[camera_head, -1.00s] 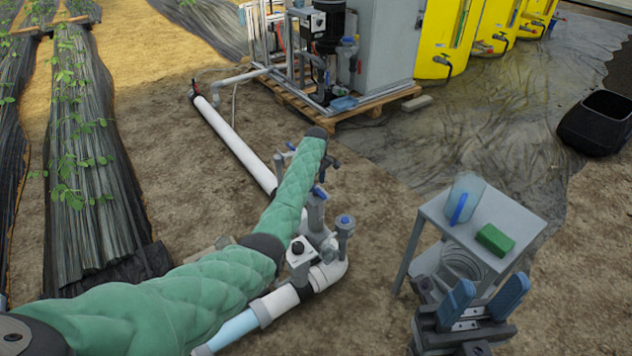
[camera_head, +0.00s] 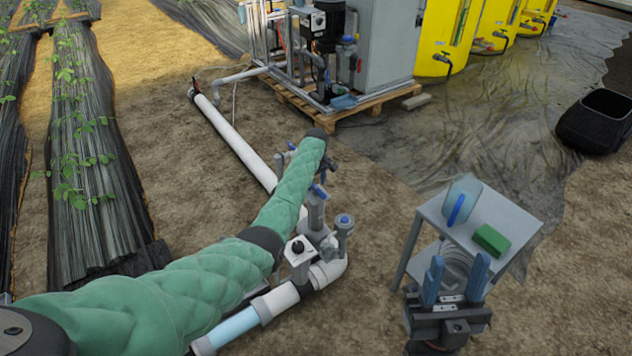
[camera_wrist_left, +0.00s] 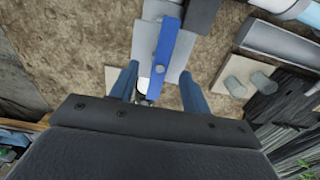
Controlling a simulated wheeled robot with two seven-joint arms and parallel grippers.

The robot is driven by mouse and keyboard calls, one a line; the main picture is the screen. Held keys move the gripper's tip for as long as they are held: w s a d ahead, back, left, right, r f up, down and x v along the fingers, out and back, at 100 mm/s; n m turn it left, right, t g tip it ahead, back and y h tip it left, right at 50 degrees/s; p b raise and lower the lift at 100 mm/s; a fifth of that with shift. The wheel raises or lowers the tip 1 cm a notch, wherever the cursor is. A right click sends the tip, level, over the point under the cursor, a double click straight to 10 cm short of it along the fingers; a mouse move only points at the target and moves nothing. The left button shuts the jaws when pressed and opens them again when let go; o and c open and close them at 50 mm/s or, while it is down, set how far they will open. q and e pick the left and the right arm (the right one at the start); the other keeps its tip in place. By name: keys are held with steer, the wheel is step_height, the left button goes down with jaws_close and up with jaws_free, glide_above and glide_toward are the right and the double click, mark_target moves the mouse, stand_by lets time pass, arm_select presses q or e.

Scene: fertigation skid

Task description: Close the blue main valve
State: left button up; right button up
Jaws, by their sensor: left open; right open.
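The blue handle (camera_wrist_left: 163,60) of the main valve is a straight bar with a hole, seen in the left wrist view. My left gripper (camera_wrist_left: 159,72) is open, with one finger on each side of the handle's near end and visible gaps beside it. In the head view my left arm hides most of that gripper, and grey pipework with valve parts (camera_head: 315,212) stands just below it. My right gripper (camera_head: 457,275) is open and empty, in front of the small grey table.
The grey table (camera_head: 432,213) holds a translucent jug (camera_head: 463,198) and a green box (camera_head: 491,240). A white pipe (camera_head: 235,142) runs back to the skid on a pallet (camera_head: 375,104). A black tub (camera_head: 597,122) stands at right. Bare soil lies between pipe and table.

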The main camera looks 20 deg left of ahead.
mark_target(316, 188)
arm_select(q)
steer(key=shift+f, duration=0.1)
steer(key=shift+f+b, duration=0.75)
steer(key=shift+f, duration=1.3)
